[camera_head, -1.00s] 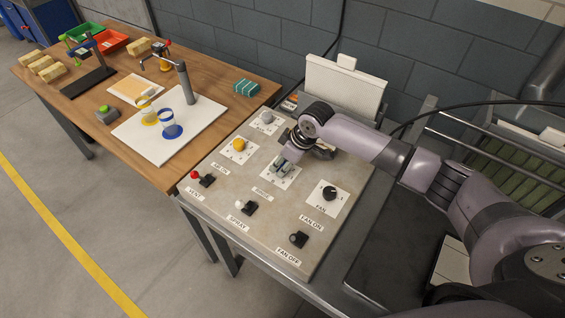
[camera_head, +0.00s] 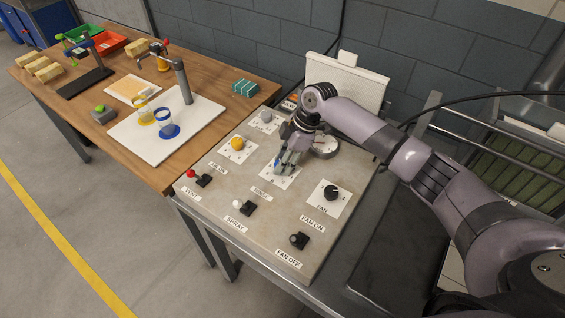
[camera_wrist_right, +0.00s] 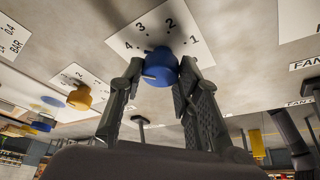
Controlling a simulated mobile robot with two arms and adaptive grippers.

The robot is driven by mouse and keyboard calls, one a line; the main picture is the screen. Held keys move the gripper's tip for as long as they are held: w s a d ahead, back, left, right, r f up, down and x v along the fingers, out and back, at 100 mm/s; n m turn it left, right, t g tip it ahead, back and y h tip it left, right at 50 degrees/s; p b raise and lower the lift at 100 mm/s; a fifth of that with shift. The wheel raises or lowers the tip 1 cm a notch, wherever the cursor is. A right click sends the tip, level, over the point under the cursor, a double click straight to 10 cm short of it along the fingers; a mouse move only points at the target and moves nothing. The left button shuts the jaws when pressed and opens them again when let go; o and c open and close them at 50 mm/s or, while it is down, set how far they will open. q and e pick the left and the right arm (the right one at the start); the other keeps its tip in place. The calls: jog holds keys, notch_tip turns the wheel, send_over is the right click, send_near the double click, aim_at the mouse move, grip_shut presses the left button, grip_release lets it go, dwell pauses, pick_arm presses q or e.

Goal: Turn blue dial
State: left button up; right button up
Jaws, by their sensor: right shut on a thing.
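The blue dial (camera_wrist_right: 160,67) sits on a white plate marked with numbers (camera_wrist_right: 150,30) on the control panel. In the right wrist view my right gripper (camera_wrist_right: 160,80) has one finger on each side of the dial and is shut on it. In the head view the gripper (camera_head: 285,165) reaches down to the middle plate, and its fingers hide most of the dial. My left gripper is not in view.
A wooden table (camera_head: 215,77) stands at the left.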

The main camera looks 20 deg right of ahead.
dwell(0.5)
jog(key=o, duration=1.1)
jog(key=v, duration=1.2)
jog(key=shift+r, duration=0.1)
